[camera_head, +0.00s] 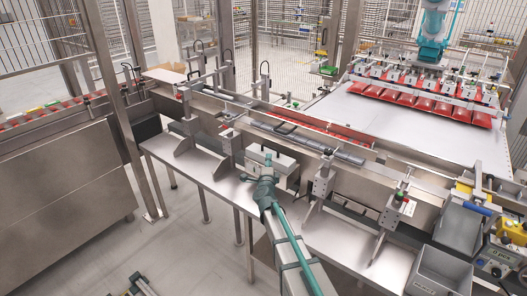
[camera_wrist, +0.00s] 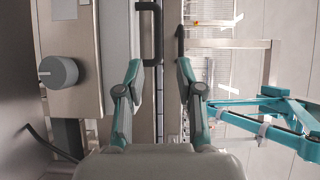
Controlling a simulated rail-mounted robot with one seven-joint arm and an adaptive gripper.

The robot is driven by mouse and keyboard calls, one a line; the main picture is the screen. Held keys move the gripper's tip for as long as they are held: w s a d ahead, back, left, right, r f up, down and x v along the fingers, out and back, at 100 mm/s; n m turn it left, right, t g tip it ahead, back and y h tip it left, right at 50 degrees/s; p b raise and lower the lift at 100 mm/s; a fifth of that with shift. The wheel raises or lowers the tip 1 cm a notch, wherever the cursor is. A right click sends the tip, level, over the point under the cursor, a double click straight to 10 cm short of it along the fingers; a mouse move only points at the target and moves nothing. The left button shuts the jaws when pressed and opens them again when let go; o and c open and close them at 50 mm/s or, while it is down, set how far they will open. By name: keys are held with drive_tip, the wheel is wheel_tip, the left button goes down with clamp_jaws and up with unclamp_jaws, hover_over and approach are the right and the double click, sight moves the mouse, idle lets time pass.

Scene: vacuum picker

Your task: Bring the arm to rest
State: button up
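My gripper (camera_wrist: 160,64) shows in the wrist view with its two teal fingers spread apart. The gap between them looks empty, and a beige machine edge and dark handle-like parts lie beyond it. In the camera_head view my arm (camera_head: 290,235) reaches from the bottom middle towards the conveyor frame (camera_head: 232,122). Its far end is just in front of that frame, over or near the steel shelf (camera_head: 220,178). My fingers cannot be made out in that view, and I cannot tell whether anything is touched.
Metal brackets stand along the shelf on both sides of my arm. Grey bins (camera_head: 440,272) stand at the lower right. A teal-topped picker (camera_head: 430,52) hangs over red packs (camera_head: 440,103) at the upper right. A grey knob (camera_wrist: 58,72) is at left in the wrist view.

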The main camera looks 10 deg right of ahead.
drive_tip(key=s+a+f+n+g+y, duration=0.4)
drive_tip(key=s+a+f+n+y, duration=0.25)
drive_tip(key=a+f+n, duration=0.35)
drive_tip(key=s+d+f+n+g+y, duration=0.1)
drive_tip(key=s+f+n+g, duration=0.6)
drive_tip(key=s+f, duration=0.95)
drive_tip(key=s+d+f+n+g+h, duration=0.1)
drive_tip(key=s+d+f+g, duration=0.2)
drive_tip(key=s, duration=1.2)
drive_tip(key=s+d+f+n+g+h, duration=0.1)
drive_tip(key=s+d+f+g, duration=0.3)
drive_tip(key=s, duration=1.1)
drive_tip(key=s+d+f+n+g+h, duration=0.1)
drive_tip(key=s+d+f+g, duration=0.3)
drive_tip(key=s, duration=1.2)
wheel_tip(320, 180, down, 4)
drive_tip(key=shift+d+f+g+h, duration=0.15)
drive_tip(key=shift+d+g+h, duration=0.15)
drive_tip(key=shift+g, duration=0.8)
drive_tip(key=shift+c, duration=0.4)
